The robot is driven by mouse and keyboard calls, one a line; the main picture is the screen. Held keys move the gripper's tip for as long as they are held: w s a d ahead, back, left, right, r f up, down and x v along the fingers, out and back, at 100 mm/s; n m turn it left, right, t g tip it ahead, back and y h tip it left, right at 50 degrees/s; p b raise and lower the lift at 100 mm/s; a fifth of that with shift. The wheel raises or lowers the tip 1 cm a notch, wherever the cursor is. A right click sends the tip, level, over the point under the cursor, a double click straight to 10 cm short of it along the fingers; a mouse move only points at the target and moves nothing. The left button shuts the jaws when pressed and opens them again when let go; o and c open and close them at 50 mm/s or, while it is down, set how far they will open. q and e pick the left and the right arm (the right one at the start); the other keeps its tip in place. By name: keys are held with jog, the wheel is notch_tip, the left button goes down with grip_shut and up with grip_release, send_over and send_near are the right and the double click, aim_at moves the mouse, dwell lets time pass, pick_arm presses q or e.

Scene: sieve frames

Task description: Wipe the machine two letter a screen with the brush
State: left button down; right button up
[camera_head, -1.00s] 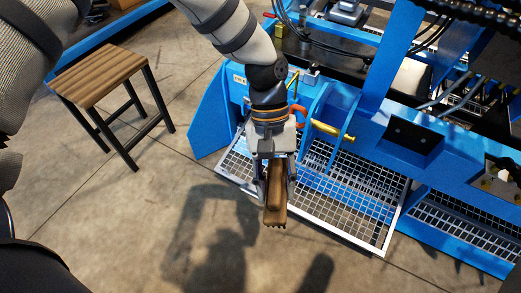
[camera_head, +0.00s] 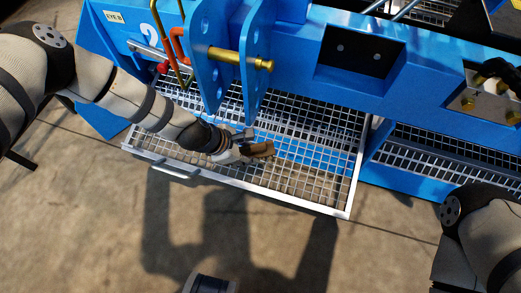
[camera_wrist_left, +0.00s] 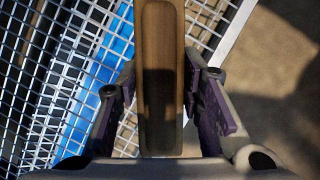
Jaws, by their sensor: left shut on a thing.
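A white-framed mesh screen (camera_head: 315,150) lies under the blue machine (camera_head: 300,70), with a handle (camera_head: 175,171) on its front edge. My left gripper (camera_head: 243,151) comes in from the left over the middle of the screen. It is shut on the brown wooden brush (camera_head: 262,150), which points right. In the left wrist view the brush (camera_wrist_left: 160,90) stands between the two fingers (camera_wrist_left: 160,110), with the mesh (camera_wrist_left: 50,90) behind it. The bristles are hidden there. I cannot tell whether the brush touches the mesh. My right arm shows at lower right; its gripper is out of view.
Blue upright plates with a brass pin (camera_head: 240,58) stand just behind the screen. An orange hook (camera_head: 178,45) and brass rods are to their left. A second grating (camera_head: 440,155) lies to the right. Bare concrete floor (camera_head: 110,220) is in front.

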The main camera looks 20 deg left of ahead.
pick_arm(q)
jog(key=shift+w+f, duration=0.45)
jog(key=shift+w, duration=0.1)
jog(key=shift+f+b, duration=0.45)
jog(key=shift+b, duration=0.05)
jog(key=f+b, duration=0.2)
jog(key=f, duration=0.1)
jog(key=f+b, duration=0.1)
jog(key=shift+w+f, duration=0.15)
jog(key=shift+w, duration=0.25)
jog(key=shift+w+f+b, duration=0.1)
jog(key=shift+f+b, duration=0.2)
jog(key=shift+b, duration=0.05)
jog(key=shift+r, duration=0.1)
pick_arm(e)
jog(key=f, duration=0.1)
jog(key=s+f, duration=0.1)
jog(key=f+g, duration=0.1)
jog(key=shift+s+d+f, duration=0.15)
jog(key=shift+d, duration=0.25)
pick_arm(q)
jog(key=shift+w+f+b, duration=0.15)
jog(key=shift+f+b, duration=0.25)
jog(key=shift+f, duration=0.1)
jog(key=shift+w+f+b, duration=0.15)
jog(key=shift+f+b, duration=0.2)
jog(key=shift+f, duration=0.15)
pick_arm(e)
jog(key=shift+f, duration=0.7)
